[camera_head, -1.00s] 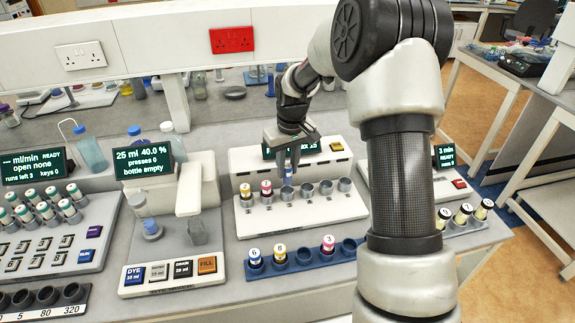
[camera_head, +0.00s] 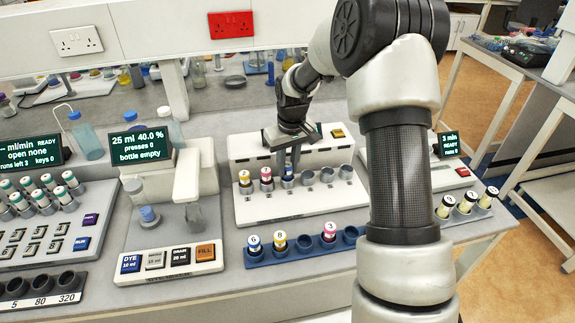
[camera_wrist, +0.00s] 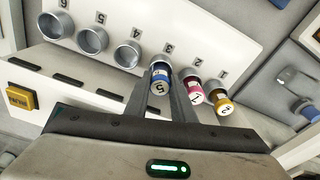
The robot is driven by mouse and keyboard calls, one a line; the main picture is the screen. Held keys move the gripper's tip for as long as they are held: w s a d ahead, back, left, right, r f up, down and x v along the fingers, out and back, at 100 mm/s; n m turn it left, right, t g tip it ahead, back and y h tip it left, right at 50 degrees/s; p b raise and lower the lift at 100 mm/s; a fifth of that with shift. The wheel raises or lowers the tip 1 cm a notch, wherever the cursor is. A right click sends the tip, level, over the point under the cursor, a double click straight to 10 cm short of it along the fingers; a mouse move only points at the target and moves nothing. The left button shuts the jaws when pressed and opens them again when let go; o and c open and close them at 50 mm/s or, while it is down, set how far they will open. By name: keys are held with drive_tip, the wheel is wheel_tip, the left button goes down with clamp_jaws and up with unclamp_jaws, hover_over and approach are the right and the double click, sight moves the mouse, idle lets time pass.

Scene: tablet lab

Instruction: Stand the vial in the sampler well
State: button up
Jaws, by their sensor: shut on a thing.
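My gripper (camera_head: 288,168) points down over the white sampler block (camera_head: 300,208). It is shut on a blue-banded vial (camera_wrist: 160,80), whose white top reads 5, with one finger on each side. The vial is upright at the third well from the left in the head view, marked 3 in the wrist view. Its lower end appears to be in that well, but the fingers hide how deep. In the head view only a bit of blue (camera_head: 287,176) shows between the fingers. A yellow vial (camera_head: 245,178) and a pink vial (camera_head: 266,175) stand in the two wells to its left.
Empty sampler wells (camera_head: 327,175) lie to the right of the held vial. A blue rack (camera_head: 303,250) in front holds several vials. A filling station (camera_head: 170,250) stands at left, and a rack with yellow vials (camera_head: 466,202) at right.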

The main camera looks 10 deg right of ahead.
drive_tip(key=shift+f+b, duration=0.35)
drive_tip(key=shift+f, duration=0.25)
drive_tip(key=o, duration=1.1)
wheel_tip(320, 180, up, 17)
drive_tip(key=s, duration=0.2)
drive_tip(key=shift+d+r, duration=0.2)
drive_tip(key=shift+d, duration=0.1)
drive_tip(key=shift+r, duration=0.1)
drive_tip(key=s+r+m+t+p, duration=0.1)
drive_tip(key=s+r, duration=0.3)
drive_tip(key=s, duration=0.3)
drive_tip(key=s+r+t+h+p, duration=0.1)
drive_tip(key=s+r, duration=0.2)
drive_tip(key=s, duration=0.3)
drive_tip(key=s+r+m+t, duration=0.1)
drive_tip(key=s+r, duration=0.3)
drive_tip(key=s, duration=0.3)
drive_tip(key=s+f+m+t, duration=0.1)
drive_tip(key=s+f, duration=0.1)
drive_tip(key=s, duration=0.7)
drive_tip(key=shift+a+y+p, duration=0.3)
drive_tip(key=shift+p, duration=0.15)
